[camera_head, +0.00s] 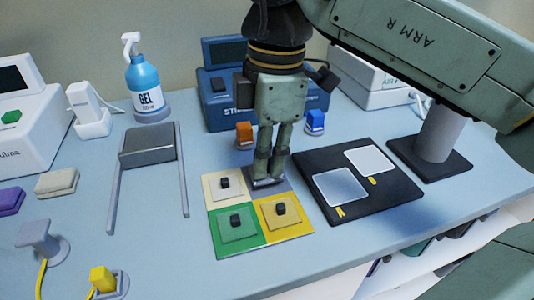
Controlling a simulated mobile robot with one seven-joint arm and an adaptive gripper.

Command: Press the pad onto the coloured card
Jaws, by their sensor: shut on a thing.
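The coloured card (256,243) lies on the table with cream, grey, green and yellow squares. A cream pad (235,188), a green pad (225,229) and a yellow pad (292,219) with dark knobs lie on their matching squares. My gripper (267,178) points down at the card's far right grey square (283,186). Its fingers are shut on a grey pad (258,184), which is low over or on that square. The fingers hide most of this pad, and I cannot tell whether it touches the card.
A black board (325,202) with two pale pads lies right of the card. A grey rack (149,143) stands left. Orange (244,134) and blue (315,121) pieces stand behind my gripper. A gel bottle (149,88) is at the back. The table's front edge is close.

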